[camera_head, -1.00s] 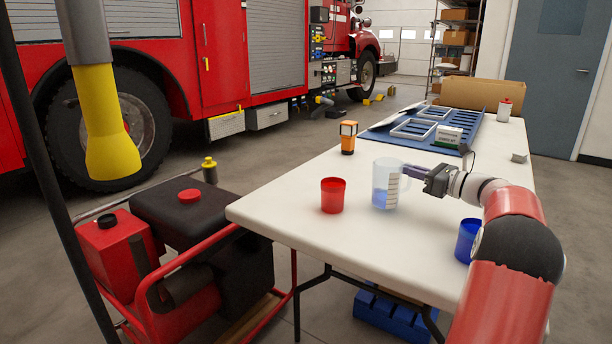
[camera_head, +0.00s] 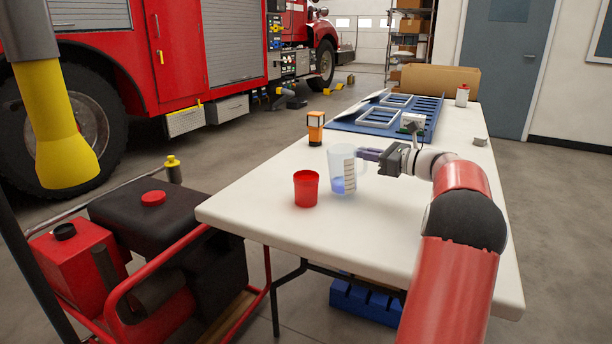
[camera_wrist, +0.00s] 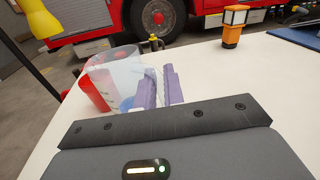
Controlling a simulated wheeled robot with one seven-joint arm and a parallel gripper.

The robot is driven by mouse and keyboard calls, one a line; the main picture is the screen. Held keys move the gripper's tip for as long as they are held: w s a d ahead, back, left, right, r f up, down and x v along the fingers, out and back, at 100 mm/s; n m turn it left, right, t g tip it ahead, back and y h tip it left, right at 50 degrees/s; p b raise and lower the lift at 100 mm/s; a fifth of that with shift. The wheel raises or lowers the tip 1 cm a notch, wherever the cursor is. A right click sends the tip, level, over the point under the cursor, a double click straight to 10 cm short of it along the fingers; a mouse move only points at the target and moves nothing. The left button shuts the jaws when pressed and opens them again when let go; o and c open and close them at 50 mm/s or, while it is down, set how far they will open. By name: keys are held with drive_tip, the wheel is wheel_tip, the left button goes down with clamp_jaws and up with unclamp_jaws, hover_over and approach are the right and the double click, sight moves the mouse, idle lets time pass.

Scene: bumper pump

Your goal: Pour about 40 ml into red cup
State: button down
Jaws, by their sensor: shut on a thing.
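A clear measuring jug (camera_head: 342,165) with a little blue liquid low inside stands out near the table's left end. My gripper (camera_head: 368,154) is shut on the jug's handle from the right. The jug looks close to upright and seems slightly raised; its gap to the table is hard to judge. The red cup (camera_head: 306,188) stands upright on the table, just left of the jug. In the wrist view the purple fingers (camera_wrist: 160,88) are at the jug (camera_wrist: 112,70), and the red cup (camera_wrist: 94,93) shows partly behind its clear wall. The cup's inside is not clearly visible.
An orange-and-black lamp (camera_head: 315,128) stands behind the jug. A blue tray (camera_head: 350,124) with frames lies farther back on the white table (camera_head: 270,217). A white bottle (camera_head: 462,95) stands at the far end. A red-framed machine (camera_head: 150,250) sits left of the table.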

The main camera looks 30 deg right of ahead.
sight(330, 152)
drive_tip(key=a+r+n, duration=0.1)
drive_tip(key=a+r+n+g+h, duration=0.1)
drive_tip(key=shift+w+a+r, duration=0.15)
drive_tip(key=shift+a+r, duration=0.05)
drive_tip(key=shift+a, duration=0.15)
drive_tip(key=a+r+n+g+h+b, duration=0.1)
drive_tip(key=a+r+n+g+h, duration=0.1)
drive_tip(key=a+r+n+h, duration=0.2)
drive_tip(key=shift+w+a+r+n+h, duration=0.25)
drive_tip(key=shift+a+r+n, duration=0.35)
drive_tip(key=shift+a, duration=0.65)
drive_tip(key=shift+f, duration=0.1)
drive_tip(key=shift+a+r+n+h, duration=0.2)
drive_tip(key=shift+n+h, duration=0.1)
drive_tip(key=shift+h, duration=0.05)
drive_tip(key=shift+a+r+n+g+h+b, duration=0.35)
drive_tip(key=shift+a+g+b, duration=0.1)
drive_tip(key=shift+b, duration=0.1)
drive_tip(key=shift+a+r+n+h, duration=0.25)
drive_tip(key=shift+a+r+h, duration=0.1)
drive_tip(key=shift+a, duration=0.2)
idle(0.3)
